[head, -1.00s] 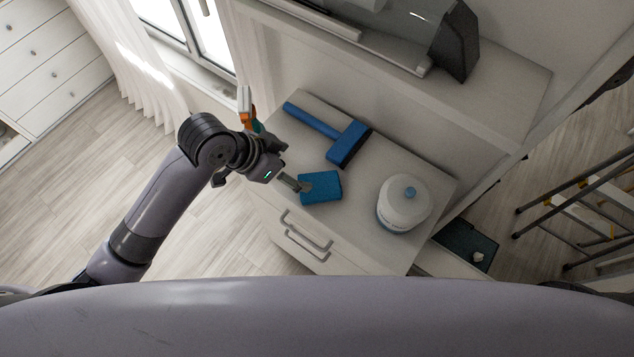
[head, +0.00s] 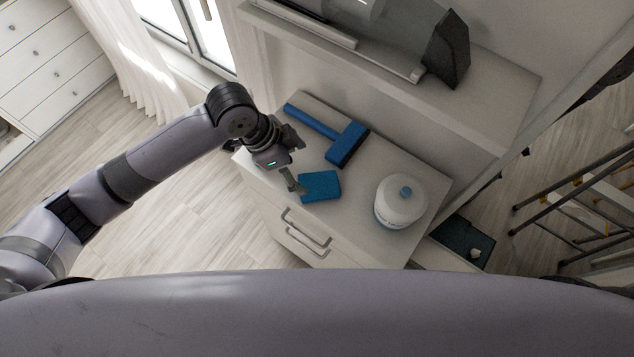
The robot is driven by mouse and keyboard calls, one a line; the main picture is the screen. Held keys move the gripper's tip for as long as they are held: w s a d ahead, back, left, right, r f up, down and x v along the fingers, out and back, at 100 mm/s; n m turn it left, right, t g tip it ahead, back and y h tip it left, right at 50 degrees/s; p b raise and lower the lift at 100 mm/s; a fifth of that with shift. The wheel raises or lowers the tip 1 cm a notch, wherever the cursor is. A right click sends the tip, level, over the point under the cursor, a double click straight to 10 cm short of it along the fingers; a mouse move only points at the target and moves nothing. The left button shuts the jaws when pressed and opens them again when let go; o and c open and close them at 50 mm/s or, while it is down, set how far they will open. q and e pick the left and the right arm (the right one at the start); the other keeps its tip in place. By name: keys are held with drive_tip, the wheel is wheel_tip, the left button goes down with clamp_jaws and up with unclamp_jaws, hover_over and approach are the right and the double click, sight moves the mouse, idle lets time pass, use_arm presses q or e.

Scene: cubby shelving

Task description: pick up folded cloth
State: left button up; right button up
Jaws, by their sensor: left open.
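A small blue folded cloth (head: 322,187) lies flat on the white cabinet top (head: 352,214), close to its front edge. My left gripper (head: 298,186) reaches in from the left, with its fingers at the cloth's left edge. It is open and nothing shows between its fingers. I cannot tell whether a fingertip touches the cloth. My right gripper is not in view.
A blue brush-like tool with a handle (head: 347,144) lies behind the cloth. A white round container with a blue knob (head: 398,203) stands to the right. A shelf (head: 480,105) overhangs the back. Drawer handles (head: 305,230) stick out in front. A ladder (head: 580,215) stands at the right.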

sight(317, 184)
use_arm(q)
drive_tip(key=x, duration=0.4)
drive_tip(key=shift+w+p, duration=0.1)
drive_tip(key=shift+p, duration=0.2)
drive_tip(key=shift+w+d+f, duration=0.1)
drive_tip(key=shift+d+f, duration=0.05)
drive_tip(key=shift+f, duration=0.1)
drive_tip(key=shift+d+f, duration=0.15)
drive_tip(key=p+x, duration=0.2)
drive_tip(key=x, duration=0.2)
drive_tip(key=shift+s+f, duration=0.1)
drive_tip(key=shift+s, duration=0.15)
drive_tip(key=shift+w+d+f, duration=0.15)
drive_tip(key=shift+f, duration=0.25)
drive_tip(key=shift+f, duration=0.15)
